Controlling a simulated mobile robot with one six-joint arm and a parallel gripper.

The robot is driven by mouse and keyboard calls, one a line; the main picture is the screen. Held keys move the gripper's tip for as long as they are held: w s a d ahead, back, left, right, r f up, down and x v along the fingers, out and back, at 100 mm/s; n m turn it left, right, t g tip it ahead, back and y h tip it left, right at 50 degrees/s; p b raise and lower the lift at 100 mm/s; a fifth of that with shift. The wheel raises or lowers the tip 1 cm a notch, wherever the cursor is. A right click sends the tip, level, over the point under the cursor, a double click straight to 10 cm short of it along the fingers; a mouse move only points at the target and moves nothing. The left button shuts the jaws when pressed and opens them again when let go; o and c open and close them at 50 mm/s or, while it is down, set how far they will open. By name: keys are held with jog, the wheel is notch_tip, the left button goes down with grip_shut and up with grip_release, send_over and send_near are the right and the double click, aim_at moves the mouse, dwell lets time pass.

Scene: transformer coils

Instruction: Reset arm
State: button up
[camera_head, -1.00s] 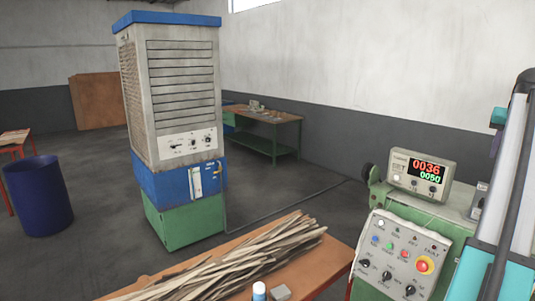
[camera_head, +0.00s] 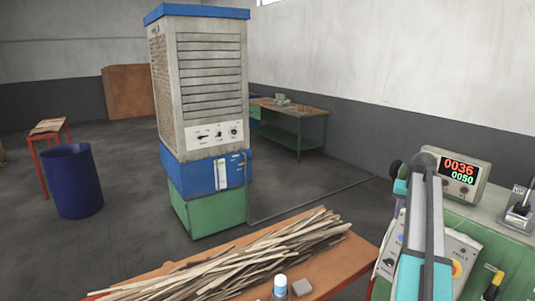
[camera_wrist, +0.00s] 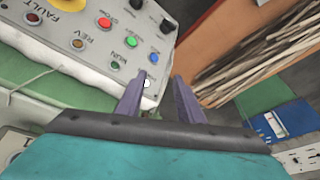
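My gripper (camera_wrist: 157,86) shows in the wrist view with two purple fingers spread apart and nothing between them. It is over the edge of the sloped control panel (camera_wrist: 110,32), with the wrist view tilted. A small white button shows between the fingertips. In the head view my grey and teal arm stands in front of the control panel (camera_head: 462,252) and hides much of it. The gripper's fingers cannot be made out there.
A workbench (camera_head: 345,262) carries a pile of wooden strips (camera_head: 235,258), a white bottle with a blue label (camera_head: 280,286) and a grey block (camera_head: 301,288). A counter (camera_head: 463,172) reads 0036 and 0050. A tall cabinet (camera_head: 205,120) and blue bin (camera_head: 72,180) stand on open floor.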

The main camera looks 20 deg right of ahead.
jog(key=w+a+f+n+g+y, duration=0.1)
jog(key=w+a+f+n, duration=0.1)
jog(key=a+f, duration=1)
jog(key=w+a+f+n+y, duration=0.15)
jog(key=a+f, duration=0.65)
jog(key=a, duration=0.8)
jog(key=s+a+f+n+g, duration=0.1)
jog(key=s+a+f+n, duration=0.1)
jog(key=s+a+f, duration=0.5)
jog(key=s+a+f+n, duration=0.15)
jog(key=a+f, duration=0.25)
jog(key=a, duration=0.8)
jog(key=s+a+f+n+g, duration=0.1)
jog(key=s+a+f, duration=0.45)
jog(key=a, duration=0.35)
jog(key=s+f+g+b, duration=0.3)
jog(key=s+f+b, duration=0.2)
jog(key=s+f, duration=0.7)
jog(key=s+f+g+b, duration=0.3)
jog(key=s+f+b, duration=0.3)
jog(key=s+f, duration=0.7)
notch_tip(320, 180, down, 5)
jog(key=shift+r+n, duration=0.1)
jog(key=shift+n, duration=0.2)
